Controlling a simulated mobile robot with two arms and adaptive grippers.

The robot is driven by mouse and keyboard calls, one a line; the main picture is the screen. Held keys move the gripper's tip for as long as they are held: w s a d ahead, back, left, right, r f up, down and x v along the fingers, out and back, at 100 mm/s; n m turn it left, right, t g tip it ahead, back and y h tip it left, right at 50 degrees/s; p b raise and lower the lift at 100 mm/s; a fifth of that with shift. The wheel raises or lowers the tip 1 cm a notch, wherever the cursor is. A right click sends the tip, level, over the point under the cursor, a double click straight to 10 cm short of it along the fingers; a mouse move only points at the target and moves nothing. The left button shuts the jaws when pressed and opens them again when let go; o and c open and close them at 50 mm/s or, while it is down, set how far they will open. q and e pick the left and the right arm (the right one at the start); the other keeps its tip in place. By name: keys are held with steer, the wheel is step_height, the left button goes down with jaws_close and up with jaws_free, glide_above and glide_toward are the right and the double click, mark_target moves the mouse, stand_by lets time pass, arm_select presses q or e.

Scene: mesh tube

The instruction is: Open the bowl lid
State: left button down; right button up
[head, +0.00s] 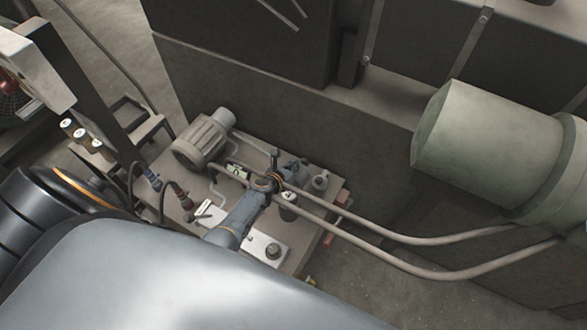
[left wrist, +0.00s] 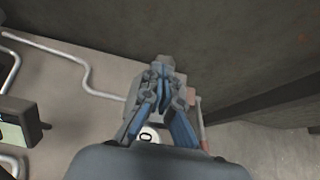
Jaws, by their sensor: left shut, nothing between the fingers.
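My left gripper (head: 268,183) reaches in over the small machine base from the lower left of the head view. In the left wrist view its fingers (left wrist: 163,88) are shut together and empty. A small dark cylinder with a pale, marked round cap (head: 288,196) stands just right of the fingertips in the head view. A pale marked cap (left wrist: 147,134) also shows partly behind the gripper in the left wrist view. I cannot tell which part is the bowl lid, or whether the gripper touches anything. My right gripper is not in view.
The base (head: 295,255) carries a grey motor (head: 203,140) and pipes. Two hoses (head: 430,274) run right to a large green cylinder (head: 480,140). A dark wall (head: 260,95) stands behind. A small green-faced gauge (left wrist: 15,125) shows left in the wrist view.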

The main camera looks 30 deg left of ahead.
arm_select(q)
steer(key=w, duration=0.1)
steer(key=w+b, duration=0.1)
steer(key=w, duration=0.1)
steer(key=shift+w+d+f+b, duration=0.15)
steer(key=shift+w+f+b, duration=0.15)
steer(key=shift+w+f, duration=0.1)
steer(key=shift+w+f+b, duration=0.1)
steer(key=shift+w+b, duration=0.25)
steer(key=shift+w, duration=0.2)
steer(key=shift+s, duration=0.1)
